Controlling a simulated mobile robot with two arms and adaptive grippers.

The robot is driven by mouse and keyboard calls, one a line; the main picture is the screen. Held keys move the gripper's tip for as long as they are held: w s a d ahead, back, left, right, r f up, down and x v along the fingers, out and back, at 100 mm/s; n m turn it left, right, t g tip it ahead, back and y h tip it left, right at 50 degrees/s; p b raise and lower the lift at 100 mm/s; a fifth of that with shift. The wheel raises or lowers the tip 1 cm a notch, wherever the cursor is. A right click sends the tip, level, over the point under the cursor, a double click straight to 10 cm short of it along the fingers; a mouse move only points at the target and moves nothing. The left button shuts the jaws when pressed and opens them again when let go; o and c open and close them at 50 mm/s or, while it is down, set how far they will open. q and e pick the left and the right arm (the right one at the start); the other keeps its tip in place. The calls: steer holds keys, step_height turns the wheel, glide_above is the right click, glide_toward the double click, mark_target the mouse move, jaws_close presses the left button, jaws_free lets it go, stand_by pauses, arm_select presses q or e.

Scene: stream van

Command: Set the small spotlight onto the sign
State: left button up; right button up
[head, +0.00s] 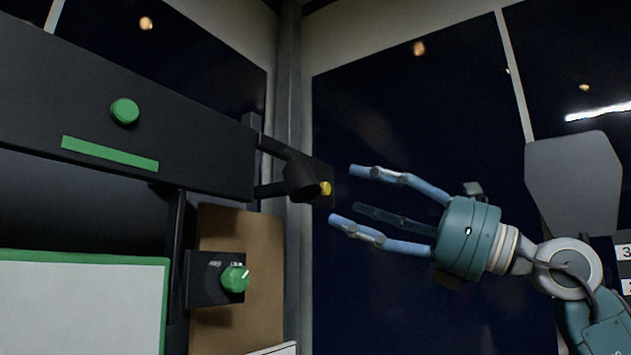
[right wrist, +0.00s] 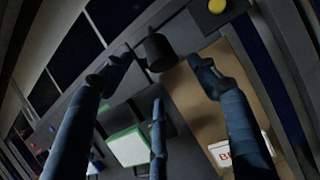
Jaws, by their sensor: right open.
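The small spotlight (head: 301,176) is a short black cylinder on a bracket at the right end of a long black panel. It also shows in the right wrist view (right wrist: 159,51), between and beyond my fingertips. My right gripper (head: 344,195) is open and empty to the right of the spotlight. Its fingers point left at it with a small gap. A white sign with red letters (right wrist: 226,153) is low on the right in the wrist view. Only a white edge, perhaps of this sign, shows at the bottom of the head view. My left gripper is not in view.
Below are a green knob (head: 235,279) on a black box, a brown board (head: 262,320) and a green-framed white panel (head: 80,310). A green button (head: 125,111) is on the long panel.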

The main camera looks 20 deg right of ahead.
mark_target(314, 189)
steer(key=p+x, duration=0.2)
steer(key=x, duration=0.4)
steer(key=shift+a+f, duration=0.1)
steer(key=shift+f+p+x, duration=0.2)
steer(key=shift+p+x, duration=0.5)
steer(key=shift+x, duration=0.4)
steer(key=c, duration=0.7)
steer(key=shift+s, duration=0.15)
steer(key=c, duration=0.3)
steer(key=shift+c, duration=0.3)
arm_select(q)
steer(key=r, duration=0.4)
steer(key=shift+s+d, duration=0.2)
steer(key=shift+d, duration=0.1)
